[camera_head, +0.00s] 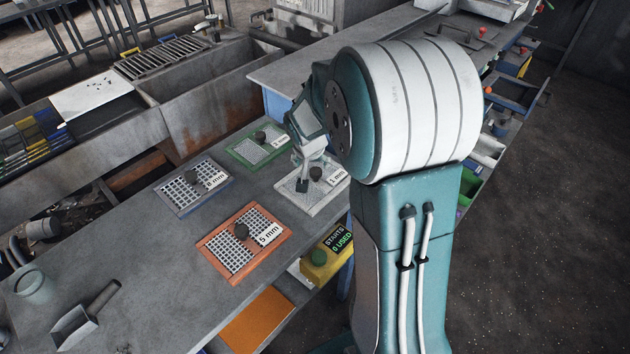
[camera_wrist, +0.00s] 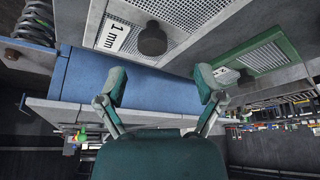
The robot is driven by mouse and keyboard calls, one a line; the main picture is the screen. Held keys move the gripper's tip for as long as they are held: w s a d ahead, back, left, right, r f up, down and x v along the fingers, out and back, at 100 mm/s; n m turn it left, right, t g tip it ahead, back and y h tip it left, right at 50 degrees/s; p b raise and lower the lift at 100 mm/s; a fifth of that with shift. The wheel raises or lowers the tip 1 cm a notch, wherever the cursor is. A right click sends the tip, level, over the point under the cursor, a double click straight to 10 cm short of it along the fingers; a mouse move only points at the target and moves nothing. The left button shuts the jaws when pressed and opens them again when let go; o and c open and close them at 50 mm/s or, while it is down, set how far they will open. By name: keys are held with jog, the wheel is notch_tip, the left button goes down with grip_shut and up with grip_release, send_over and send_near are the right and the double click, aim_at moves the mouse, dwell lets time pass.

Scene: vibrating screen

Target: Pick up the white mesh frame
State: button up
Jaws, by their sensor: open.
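The white mesh frame (camera_head: 303,200) lies flat on the grey bench, with a dark knob on top and a "1 mm" label. My gripper (camera_head: 302,170) is over its back left part and hides some of it. In the wrist view the white mesh frame (camera_wrist: 192,13) is at the top, with its knob and label clear. My gripper (camera_wrist: 160,86) is open and empty there, its two teal fingers wide apart. The fingertips appear clear of the frame and its knob.
A green mesh frame (camera_head: 247,154), a blue-grey one (camera_head: 181,202) and an orange one (camera_head: 241,272) lie close by on the bench (camera_head: 160,260). A yellow button box (camera_head: 320,272) is at the front edge.

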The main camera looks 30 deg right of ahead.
aim_at(315, 171)
jog(key=shift+w+d+f, duration=0.15)
jog(key=shift+w+f, duration=0.05)
jog(key=shift+f, duration=0.45)
jog(key=x, duration=0.2)
jog(key=d+x, duration=0.1)
jog(key=x, duration=0.2)
jog(key=shift+s, duration=0.15)
jog(key=shift+a+r, duration=0.1)
jog(key=shift+a, duration=0.05)
grip_shut()
